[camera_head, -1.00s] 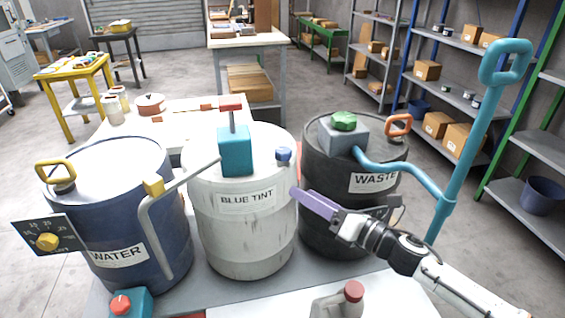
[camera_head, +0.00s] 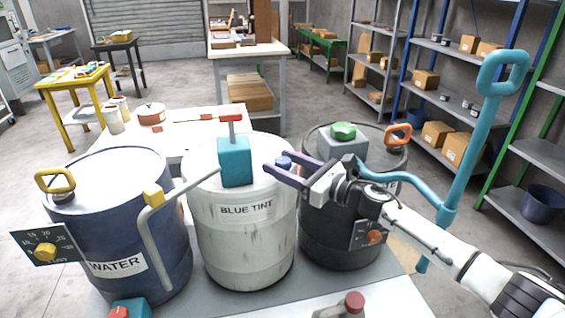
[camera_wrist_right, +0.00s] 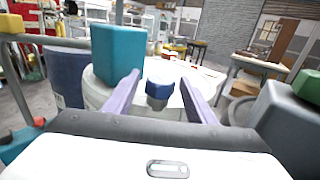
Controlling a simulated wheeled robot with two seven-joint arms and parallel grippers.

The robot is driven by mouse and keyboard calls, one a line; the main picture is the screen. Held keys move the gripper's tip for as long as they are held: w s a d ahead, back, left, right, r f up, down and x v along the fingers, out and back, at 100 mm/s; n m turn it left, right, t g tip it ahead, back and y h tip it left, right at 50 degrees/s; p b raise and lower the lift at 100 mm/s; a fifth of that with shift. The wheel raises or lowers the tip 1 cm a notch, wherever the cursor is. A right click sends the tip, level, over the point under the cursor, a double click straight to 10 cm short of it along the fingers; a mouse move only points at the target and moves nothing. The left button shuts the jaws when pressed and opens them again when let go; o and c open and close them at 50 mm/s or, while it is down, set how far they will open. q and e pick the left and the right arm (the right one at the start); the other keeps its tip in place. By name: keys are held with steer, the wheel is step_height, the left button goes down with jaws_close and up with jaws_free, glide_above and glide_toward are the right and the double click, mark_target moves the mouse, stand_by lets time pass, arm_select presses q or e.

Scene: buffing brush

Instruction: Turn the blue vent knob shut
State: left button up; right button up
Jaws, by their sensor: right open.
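The blue vent knob (camera_head: 284,161) stands on top of the white drum labelled BLUE TINT (camera_head: 243,245), near its right edge. My right gripper (camera_head: 268,162) is open, with its purple fingers reaching over the drum top from the right. In the right wrist view the knob (camera_wrist_right: 160,88) stands between the two spread fingers (camera_wrist_right: 160,78), with gaps on both sides. In the head view the fingers partly hide it. My left gripper is not in view.
A teal block with a red-topped handle (camera_head: 235,160) stands on the same drum, left of the knob. The blue WATER drum (camera_head: 120,225) is to the left. The dark WASTE drum (camera_head: 325,225), with a grey block and green knob (camera_head: 343,131), is to the right.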

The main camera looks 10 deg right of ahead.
steer(key=shift+w+a, duration=0.15)
steer(key=shift+a, duration=0.05)
steer(key=shift+c, duration=0.2)
steer(key=c, duration=1)
